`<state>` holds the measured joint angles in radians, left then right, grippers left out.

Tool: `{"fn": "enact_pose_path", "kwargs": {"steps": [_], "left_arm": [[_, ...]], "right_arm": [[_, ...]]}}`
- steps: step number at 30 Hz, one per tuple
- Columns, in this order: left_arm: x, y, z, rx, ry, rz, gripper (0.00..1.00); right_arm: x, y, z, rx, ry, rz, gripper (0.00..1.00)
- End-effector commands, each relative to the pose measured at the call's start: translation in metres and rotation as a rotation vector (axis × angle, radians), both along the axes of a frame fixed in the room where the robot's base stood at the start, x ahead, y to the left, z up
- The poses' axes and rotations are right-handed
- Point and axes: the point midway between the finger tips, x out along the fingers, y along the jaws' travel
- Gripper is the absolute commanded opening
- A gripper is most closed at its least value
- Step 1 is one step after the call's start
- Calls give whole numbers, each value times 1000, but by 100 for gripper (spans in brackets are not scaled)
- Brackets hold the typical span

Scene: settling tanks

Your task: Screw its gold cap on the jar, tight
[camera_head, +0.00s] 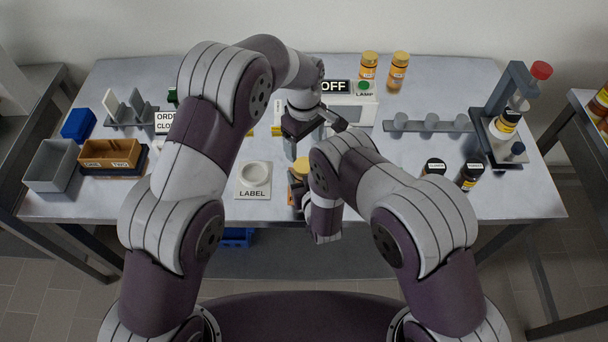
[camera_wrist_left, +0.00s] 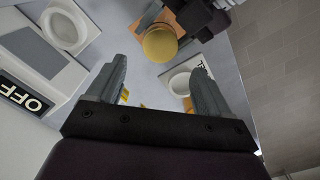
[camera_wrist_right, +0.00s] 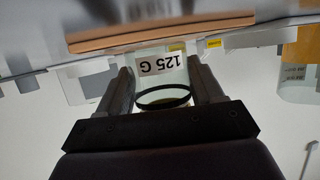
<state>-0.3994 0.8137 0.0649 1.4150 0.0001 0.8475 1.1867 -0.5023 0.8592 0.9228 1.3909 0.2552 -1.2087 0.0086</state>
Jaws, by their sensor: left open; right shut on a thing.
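The gold cap (camera_head: 300,166) shows as a round gold disc in the left wrist view (camera_wrist_left: 160,43), at the top of the jar. I cannot tell how firmly it sits. The jar (camera_wrist_right: 158,64) is clear with a "125 G" label, upside down in the right wrist view. My right gripper (camera_wrist_right: 157,75) is shut on the jar, with one finger at each side; my right arm hides most of this in the head view. My left gripper (camera_wrist_left: 157,68) is open and empty; in the head view (camera_head: 315,140) it is above the table, just beyond the cap.
A white LABEL stand (camera_head: 253,192) with a round dish is left of the jar. The OFF lamp box (camera_head: 350,108) stands behind. Two dark-capped jars (camera_head: 434,167) (camera_head: 469,176) are at right. An orange-brown board (camera_wrist_left: 146,18) lies near the jar.

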Motion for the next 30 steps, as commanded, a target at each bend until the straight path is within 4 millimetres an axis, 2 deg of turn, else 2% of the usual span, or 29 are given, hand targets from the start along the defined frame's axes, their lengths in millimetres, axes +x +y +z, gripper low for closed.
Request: {"fn": "enact_pose_path", "kwargs": {"steps": [5, 15, 21, 28, 29, 30], "left_arm": [[0, 0, -17, 1, 3, -1, 80], [-1, 0, -69, 0, 3, -2, 80], [0, 0, -80, -1, 1, -2, 80], [0, 0, -80, -1, 1, -2, 80], [0, 0, -80, -1, 1, -2, 73], [0, 0, -80, -1, 1, -2, 60]], "right_arm": [[0, 0, -1, 0, 2, 0, 0], [0, 0, 0, 0, 2, 0, 0], [0, 0, 0, 0, 2, 0, 0], [0, 0, -1, 0, 1, 0, 0], [0, 0, -1, 0, 1, 0, 0], [0, 0, -1, 0, 1, 0, 0]]}}
